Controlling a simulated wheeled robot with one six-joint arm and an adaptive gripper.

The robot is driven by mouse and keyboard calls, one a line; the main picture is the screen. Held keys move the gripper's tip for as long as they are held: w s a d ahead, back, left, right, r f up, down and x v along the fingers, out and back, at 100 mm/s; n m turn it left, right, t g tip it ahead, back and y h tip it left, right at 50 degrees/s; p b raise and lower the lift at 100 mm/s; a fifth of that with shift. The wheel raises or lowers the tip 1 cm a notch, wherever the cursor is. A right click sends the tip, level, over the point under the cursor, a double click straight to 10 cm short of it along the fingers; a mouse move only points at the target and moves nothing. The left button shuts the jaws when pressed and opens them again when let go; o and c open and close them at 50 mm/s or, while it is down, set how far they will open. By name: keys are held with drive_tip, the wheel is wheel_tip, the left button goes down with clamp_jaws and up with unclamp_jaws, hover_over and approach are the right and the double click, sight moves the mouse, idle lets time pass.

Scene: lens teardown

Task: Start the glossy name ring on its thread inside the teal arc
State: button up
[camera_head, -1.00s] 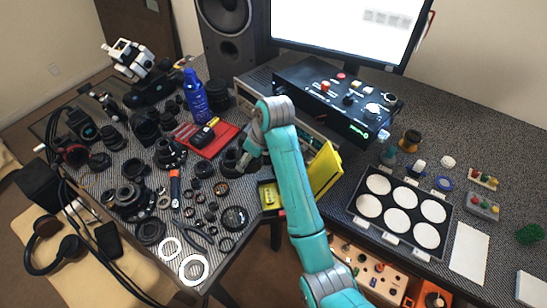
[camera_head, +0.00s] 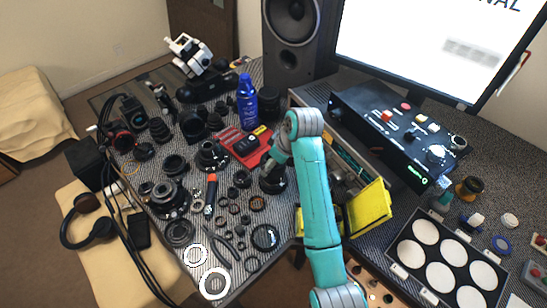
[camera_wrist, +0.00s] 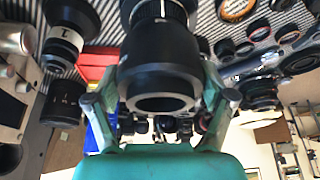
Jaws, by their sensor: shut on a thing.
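My gripper (camera_head: 270,168) is low over the mat, beside the red tray. In the wrist view its fingers (camera_wrist: 160,74) are shut on the sides of a black round part (camera_wrist: 160,60). This part has a grey-edged round opening facing the camera. In the head view a dark round part (camera_head: 272,184) shows just under the gripper. I cannot tell whether the held part is the glossy name ring or a lens barrel. The teal arc and the thread cannot be made out, and the fingers and arm hide part of this spot.
A red tray (camera_head: 228,137) and a blue bottle (camera_head: 246,103) stand behind the gripper. Lens parts crowd the left, with a loose black ring (camera_head: 265,237) in front. A yellow bin (camera_head: 369,208) and a black control box (camera_head: 390,130) are to the right of my arm.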

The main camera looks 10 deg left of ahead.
drive_tip(key=shift+f, duration=1.6)
drive_tip(key=shift+f, duration=0.45)
idle(1.4)
drive_tip(key=o, duration=1)
drive_tip(key=v, duration=1.2)
drive_tip(key=shift+s, duration=0.1)
